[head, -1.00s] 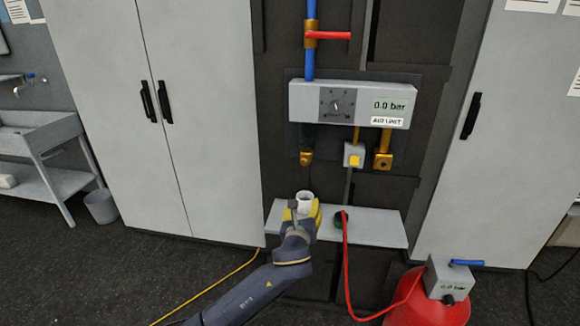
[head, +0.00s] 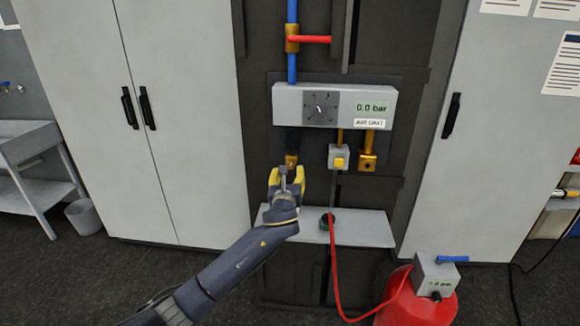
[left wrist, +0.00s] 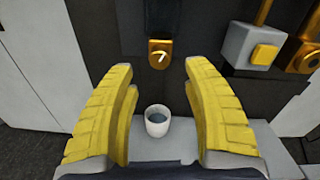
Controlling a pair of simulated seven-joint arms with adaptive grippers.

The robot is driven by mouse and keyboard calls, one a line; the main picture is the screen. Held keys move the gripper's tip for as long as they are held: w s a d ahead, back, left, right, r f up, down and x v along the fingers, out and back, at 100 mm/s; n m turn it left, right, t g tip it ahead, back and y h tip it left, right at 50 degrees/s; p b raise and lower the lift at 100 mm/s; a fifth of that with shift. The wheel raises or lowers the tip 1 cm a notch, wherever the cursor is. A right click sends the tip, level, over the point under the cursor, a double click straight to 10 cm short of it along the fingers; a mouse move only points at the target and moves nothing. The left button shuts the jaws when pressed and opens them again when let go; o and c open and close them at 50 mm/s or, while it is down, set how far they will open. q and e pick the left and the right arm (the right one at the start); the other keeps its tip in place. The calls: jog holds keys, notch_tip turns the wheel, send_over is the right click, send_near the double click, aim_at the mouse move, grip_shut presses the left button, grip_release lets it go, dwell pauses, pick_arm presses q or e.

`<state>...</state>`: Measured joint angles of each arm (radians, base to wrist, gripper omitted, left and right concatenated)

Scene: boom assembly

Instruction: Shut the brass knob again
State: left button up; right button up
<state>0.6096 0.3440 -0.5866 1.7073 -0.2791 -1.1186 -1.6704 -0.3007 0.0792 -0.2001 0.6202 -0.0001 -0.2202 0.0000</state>
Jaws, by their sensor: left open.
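The brass knob (head: 291,160) sits under the left part of the grey panel, at the lower end of a dark fitting. It also shows in the left wrist view (left wrist: 159,55), with a small pale mark on its face. My left gripper (head: 287,172) is open just in front of and below the knob. In the left wrist view the knob lies beyond the fingertips, between them and apart from both. A white cup (left wrist: 157,121) with greyish contents stands upright on the shelf below, between the fingers in that view; my arm hides it in the head view. My right gripper is not in view.
The grey panel (head: 335,104) reads 0.0 bar. A yellow-button box (head: 340,158) and another brass outlet (head: 368,155) hang right of the knob. A red hose (head: 332,262) runs from the shelf (head: 365,229) to a red tank (head: 420,303).

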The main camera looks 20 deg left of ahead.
aim_at(290, 166)
pick_arm(q)
jog(key=shift+x, duration=3.2)
grip_shut()
